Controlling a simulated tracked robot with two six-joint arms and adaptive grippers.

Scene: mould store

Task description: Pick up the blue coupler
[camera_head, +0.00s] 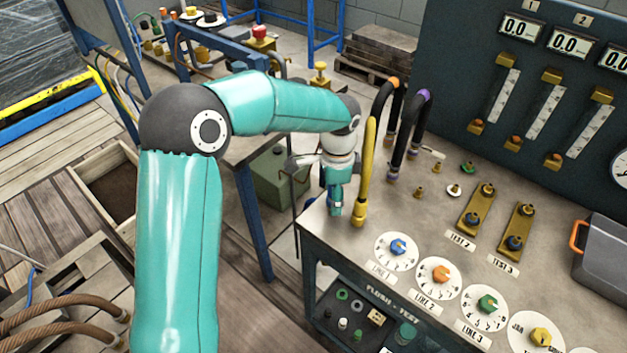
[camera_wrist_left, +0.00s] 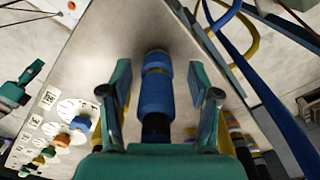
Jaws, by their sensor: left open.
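The blue coupler (camera_wrist_left: 157,92) shows in the left wrist view as a ribbed blue cylinder with a dark lower end. It lies in the gap between the two fingers of my left gripper (camera_wrist_left: 157,76); I see space on both sides of it. In the head view my left gripper (camera_head: 335,204) is over the left corner of the bench (camera_head: 345,236), pointing down beside the yellow hose. I cannot make out the coupler clearly there, as the gripper and arm cover that spot. My right gripper is not in view.
A yellow hose (camera_head: 366,165) stands close to the right of my left gripper, with a dark purple-ended hose (camera_head: 408,140) beyond it. Dials with coloured knobs, one a blue knob (camera_head: 398,247), line the bench's front. A grey case (camera_head: 605,262) sits at the right.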

